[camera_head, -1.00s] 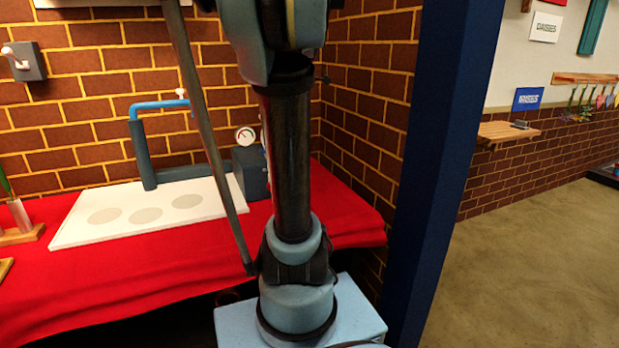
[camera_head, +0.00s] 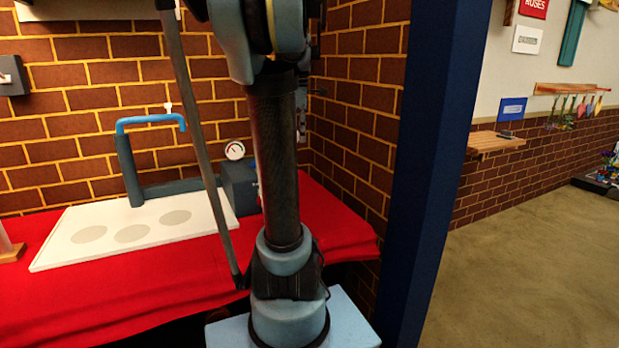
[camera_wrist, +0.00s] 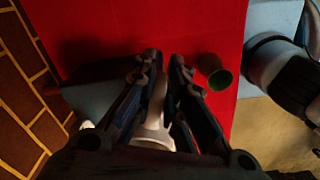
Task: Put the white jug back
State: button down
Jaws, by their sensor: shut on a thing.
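My gripper (camera_wrist: 165,75) shows in the wrist view, its dark fingers close together on a white thing (camera_wrist: 152,128) that looks like part of the white jug. Most of the jug is hidden by the fingers and gripper body. In the head view my arm rises through the middle, and neither the gripper nor the jug can be made out. A white board (camera_head: 62,258) with three grey round spots lies on the red-covered table (camera_head: 110,300), with nothing standing on the spots.
A blue tap-like frame (camera_head: 128,165) and a dark box with a gauge (camera_head: 240,186) stand behind the board. A brown-green cup (camera_wrist: 214,70) is right of my fingers in the wrist view. A blue post (camera_head: 440,180) stands right of my arm. Open floor (camera_head: 540,260) lies beyond.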

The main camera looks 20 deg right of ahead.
jog(key=w+d, duration=0.9)
jog(key=d, duration=0.1)
notch_tip(320, 180, down, 18)
jog(key=shift+s, duration=0.15)
dwell(0.6)
jog(key=c, duration=1.6)
grip_release()
jog(key=shift+f, duration=0.1)
jog(key=shift+c, duration=0.2)
notch_tip(320, 180, up, 12)
jog(key=shift+s, duration=0.1)
